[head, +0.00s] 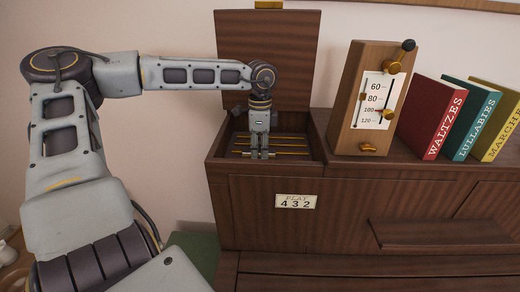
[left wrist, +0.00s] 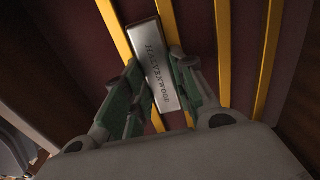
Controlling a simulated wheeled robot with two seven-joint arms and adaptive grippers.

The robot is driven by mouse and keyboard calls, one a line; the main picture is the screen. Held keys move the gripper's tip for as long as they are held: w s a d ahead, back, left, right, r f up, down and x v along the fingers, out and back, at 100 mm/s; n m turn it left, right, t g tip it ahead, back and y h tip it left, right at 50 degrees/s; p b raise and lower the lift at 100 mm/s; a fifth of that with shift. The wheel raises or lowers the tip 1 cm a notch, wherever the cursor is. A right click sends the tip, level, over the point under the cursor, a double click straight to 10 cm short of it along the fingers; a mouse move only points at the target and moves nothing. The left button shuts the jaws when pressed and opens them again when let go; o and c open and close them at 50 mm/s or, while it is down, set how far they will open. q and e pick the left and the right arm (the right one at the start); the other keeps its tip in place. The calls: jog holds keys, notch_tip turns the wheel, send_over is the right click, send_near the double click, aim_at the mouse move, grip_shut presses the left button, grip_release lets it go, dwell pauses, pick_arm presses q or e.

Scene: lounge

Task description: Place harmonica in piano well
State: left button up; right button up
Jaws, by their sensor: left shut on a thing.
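The harmonica (left wrist: 152,62) is a silver bar lettered HALVENWOOD in the left wrist view. My left gripper (left wrist: 157,80) is shut on it, with a finger on each long side. The piano well (head: 218,146) is an open wooden box with brass-coloured rods across its floor and its lid raised behind. In the head view my left gripper (head: 260,154) points down inside the well, over the rods. The harmonica is hard to make out there. I cannot tell whether it touches the rods. My right gripper is not in view.
A wooden metronome (head: 345,105) stands on the piano top just right of the well. A red book (head: 433,118), a teal book (head: 472,118) and a yellow book (head: 502,118) lean to its right. A PLAY 432 plate (head: 296,201) is on the piano front.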

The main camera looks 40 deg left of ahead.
aim_at(260, 151)
pick_arm(q)
jog(key=shift+f, duration=0.15)
jog(key=o, duration=1)
jog(key=shift+o, duration=0.2)
notch_tip(260, 151, up, 9)
jog(key=shift+f, duration=0.2)
notch_tip(260, 151, up, 4)
jog(key=shift+f, duration=0.15)
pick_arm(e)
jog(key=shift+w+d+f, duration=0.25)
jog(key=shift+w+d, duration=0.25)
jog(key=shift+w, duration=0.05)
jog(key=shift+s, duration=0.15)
